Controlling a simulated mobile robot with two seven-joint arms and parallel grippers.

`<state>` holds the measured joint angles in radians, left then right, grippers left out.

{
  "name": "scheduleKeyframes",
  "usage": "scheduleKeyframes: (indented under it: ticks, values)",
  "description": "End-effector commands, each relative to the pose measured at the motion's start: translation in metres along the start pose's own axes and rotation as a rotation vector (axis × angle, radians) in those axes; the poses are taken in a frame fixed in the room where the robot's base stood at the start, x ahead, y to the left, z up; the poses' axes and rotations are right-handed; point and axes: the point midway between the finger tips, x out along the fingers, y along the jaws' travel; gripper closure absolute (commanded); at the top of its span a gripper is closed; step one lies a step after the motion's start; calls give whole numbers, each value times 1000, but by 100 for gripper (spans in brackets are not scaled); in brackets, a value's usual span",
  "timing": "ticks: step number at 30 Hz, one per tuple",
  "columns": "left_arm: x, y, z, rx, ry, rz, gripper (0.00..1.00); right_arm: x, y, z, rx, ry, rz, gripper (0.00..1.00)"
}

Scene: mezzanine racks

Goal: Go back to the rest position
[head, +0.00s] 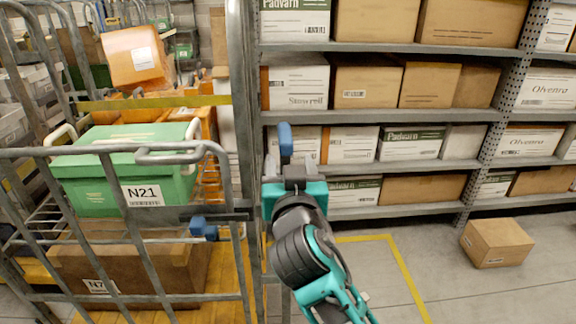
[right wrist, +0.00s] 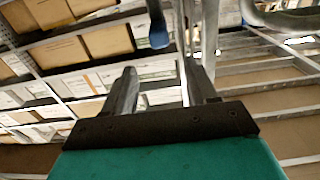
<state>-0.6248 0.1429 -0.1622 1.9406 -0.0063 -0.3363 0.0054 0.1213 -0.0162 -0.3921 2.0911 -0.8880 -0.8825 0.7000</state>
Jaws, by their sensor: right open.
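My right gripper (head: 294,176) is in the middle of the head view, at the end of my teal and black arm, beside the right post of the roll cage. In the right wrist view its two grey fingers (right wrist: 160,90) stand apart with nothing between them. A blue-ended handle (head: 285,139) shows just above the gripper in the head view. In the right wrist view the blue end (right wrist: 158,38) appears beyond the fingertips; I cannot tell whether they touch it. My left gripper is in neither view.
The grey roll cage (head: 238,100) fills the left side, holding a green crate (head: 110,172) marked N21 above a cardboard box (head: 135,268). Another blue handle (head: 203,228) sits on its front. Shelving (head: 390,47) with boxes stands behind. A carton (head: 497,243) lies on the floor, right.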

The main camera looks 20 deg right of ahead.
Motion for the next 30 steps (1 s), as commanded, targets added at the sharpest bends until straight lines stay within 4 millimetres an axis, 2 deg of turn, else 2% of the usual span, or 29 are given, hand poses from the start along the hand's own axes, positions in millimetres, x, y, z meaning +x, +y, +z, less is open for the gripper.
scheduleKeyframes:
  ticks: [5,8,11,14,15,18,21,25,27,30]
  values:
    - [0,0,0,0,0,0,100,0,0,3,-3,-6,-3,43]
    - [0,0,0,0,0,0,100,-3,0,26,-31,-51,-32,43]
    - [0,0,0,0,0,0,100,-14,0,77,-82,-148,-103,43]
    - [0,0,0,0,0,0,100,-40,5,146,-137,-276,-204,43]
    - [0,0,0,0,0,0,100,-54,8,174,-152,-325,-246,43]
    - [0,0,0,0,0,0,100,-95,22,233,-173,-431,-334,43]
    - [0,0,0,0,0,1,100,-134,38,276,-175,-510,-393,43]
    - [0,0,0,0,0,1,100,-173,56,307,-169,-569,-431,43]
    - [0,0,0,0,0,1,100,-185,62,316,-164,-585,-439,43]
    - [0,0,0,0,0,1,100,-193,66,321,-162,-595,-444,43]
